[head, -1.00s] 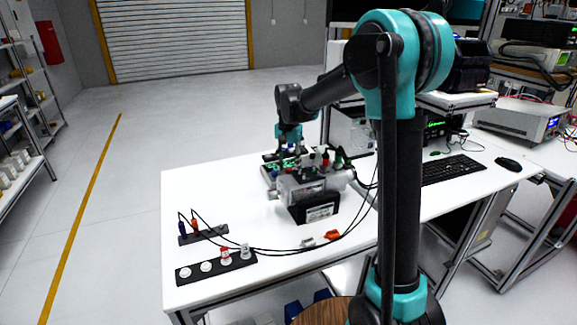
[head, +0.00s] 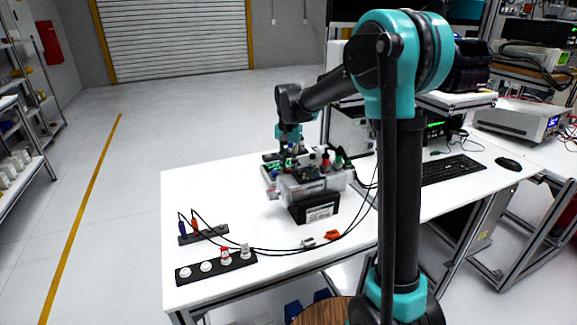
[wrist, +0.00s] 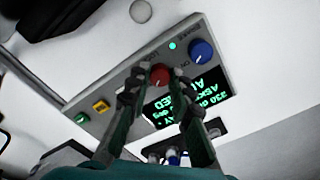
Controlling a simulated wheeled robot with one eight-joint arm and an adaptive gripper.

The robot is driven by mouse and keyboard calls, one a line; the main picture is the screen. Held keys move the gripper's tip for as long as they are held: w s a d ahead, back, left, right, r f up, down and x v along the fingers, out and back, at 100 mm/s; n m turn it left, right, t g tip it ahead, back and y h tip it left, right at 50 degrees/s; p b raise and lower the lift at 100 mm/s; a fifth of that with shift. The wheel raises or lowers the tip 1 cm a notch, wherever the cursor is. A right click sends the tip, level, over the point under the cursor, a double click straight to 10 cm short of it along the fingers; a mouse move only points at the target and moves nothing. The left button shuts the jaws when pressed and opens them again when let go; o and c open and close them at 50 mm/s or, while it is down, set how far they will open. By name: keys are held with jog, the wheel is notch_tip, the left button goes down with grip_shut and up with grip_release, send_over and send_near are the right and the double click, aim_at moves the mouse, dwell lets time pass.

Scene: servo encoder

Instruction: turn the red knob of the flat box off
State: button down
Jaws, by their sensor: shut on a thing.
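In the wrist view the flat box (wrist: 66,101) is a pale panel lying slanted across the picture. Its red knob (wrist: 160,74) sits near the middle, with a white mark on its face. My gripper (wrist: 158,84) is shut on the red knob, one finger at each side. A blue knob (wrist: 202,50) and a lit green lamp (wrist: 172,45) are beside it. A dark display (wrist: 205,90) with green text is lit and partly covered by a finger. In the head view my gripper (head: 289,150) is behind a grey device, and the red knob is hidden.
In the head view a grey device on a black stand (head: 318,209) is in front of my gripper. Black cables cross the white table (head: 190,285).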

aim_at(289, 168)
jog(key=n, duration=0.5)
jog(key=shift+n, duration=0.3)
jog(key=n, duration=0.5)
jog(key=shift+n, duration=0.4)
jog(key=c, duration=1.3)
grip_release()
jog(key=shift+c, duration=0.2)
jog(key=shift+r, duration=0.15)
notch_tip(289, 168, up, 12)
